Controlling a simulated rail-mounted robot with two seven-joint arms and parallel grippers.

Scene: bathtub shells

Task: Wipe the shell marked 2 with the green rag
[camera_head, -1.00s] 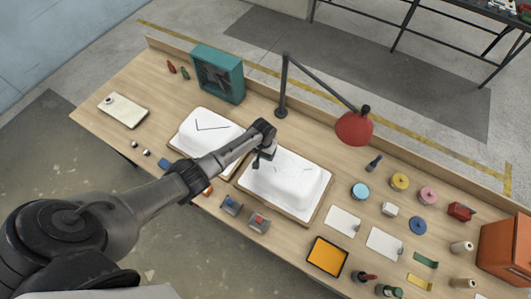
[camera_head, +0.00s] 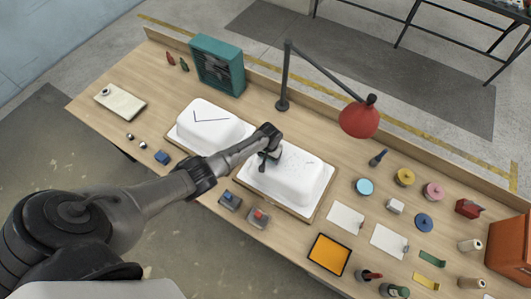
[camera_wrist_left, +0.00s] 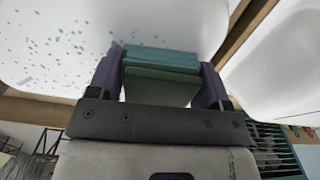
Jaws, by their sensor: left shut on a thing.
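The right white shell (camera_head: 297,183) lies on a wooden board in the middle of the table. Blue specks show on a white shell surface (camera_wrist_left: 60,45) in the left wrist view. The left white shell (camera_head: 207,127) carries a dark angled line. I cannot read a number on either shell. My left gripper (camera_head: 266,160) is at the upper left end of the right shell. In the left wrist view, its purple fingers are shut on the folded green rag (camera_wrist_left: 160,65). Whether the rag touches the shell is hard to tell. My right gripper is not in view.
A red lamp (camera_head: 359,120) reaches over the table behind the right shell. A teal fan box (camera_head: 217,65) stands behind the left shell. Switch boxes (camera_head: 258,218) and an orange tray (camera_head: 328,254) lie in front. Several small items crowd the right side.

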